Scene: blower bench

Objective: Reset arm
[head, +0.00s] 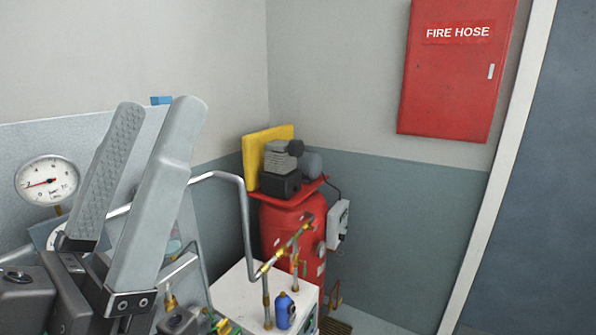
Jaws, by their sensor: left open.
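My left gripper (157,110) rises at the left of the head view. Its two long grey fingers point up and stand apart, with nothing between them. The near finger is smooth and the far one has a textured inner pad. The gripper stands in front of a grey panel and hides part of it, and part of the piping behind. My right gripper does not show.
A round pressure gauge (47,180) sits on the panel (85,130) just left of the fingers. A bent grey pipe (246,220) runs close on the right. Beyond are a white box (240,287) with brass fittings, a red compressor tank (285,232) and a fire hose cabinet (457,75).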

